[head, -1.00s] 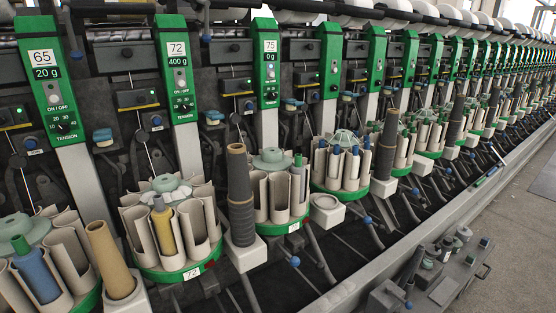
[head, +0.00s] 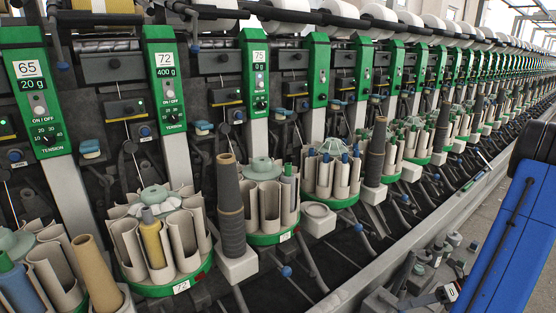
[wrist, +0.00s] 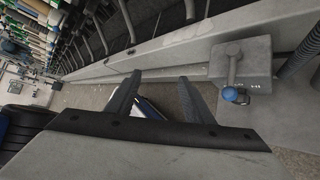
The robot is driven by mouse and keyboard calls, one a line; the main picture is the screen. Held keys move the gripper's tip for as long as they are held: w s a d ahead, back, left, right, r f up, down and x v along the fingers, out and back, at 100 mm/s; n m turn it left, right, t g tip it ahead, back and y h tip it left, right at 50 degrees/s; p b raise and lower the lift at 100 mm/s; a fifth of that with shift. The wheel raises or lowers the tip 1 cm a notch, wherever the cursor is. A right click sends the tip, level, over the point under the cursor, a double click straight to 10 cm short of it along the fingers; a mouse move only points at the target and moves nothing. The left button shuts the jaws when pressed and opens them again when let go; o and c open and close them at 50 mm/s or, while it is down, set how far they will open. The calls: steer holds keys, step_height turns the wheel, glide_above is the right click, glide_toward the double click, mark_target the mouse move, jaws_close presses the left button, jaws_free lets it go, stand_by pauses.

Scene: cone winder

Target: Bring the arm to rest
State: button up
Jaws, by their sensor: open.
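My gripper (wrist: 156,90) shows in the wrist view with its two dark fingers spread apart and nothing held between them. Beyond the fingers are the grey floor and the machine's long grey rail (wrist: 185,42). A blue and black link of my arm (head: 508,235) stands at the right edge of the head view. My gripper does not show in the head view.
The cone winder's row of green-fronted units (head: 166,80) runs from left to far right, with round bobbin magazines (head: 180,285) before it. A grey box with a blue knob (wrist: 240,62) sits close right of the fingers in the wrist view.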

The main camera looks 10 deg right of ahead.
steer(key=a+r+n+g+h, duration=0.5)
steer(key=a+r+n+h, duration=0.1)
steer(key=a+r+n, duration=1.05)
steer(key=s+a+r+n+t+h, duration=0.5)
steer(key=s+a+r+n, duration=0.3)
steer(key=n, duration=0.9)
steer(key=shift+s+a+r+h, duration=0.25)
steer(key=shift+a+r, duration=0.7)
steer(key=shift+r, duration=0.6)
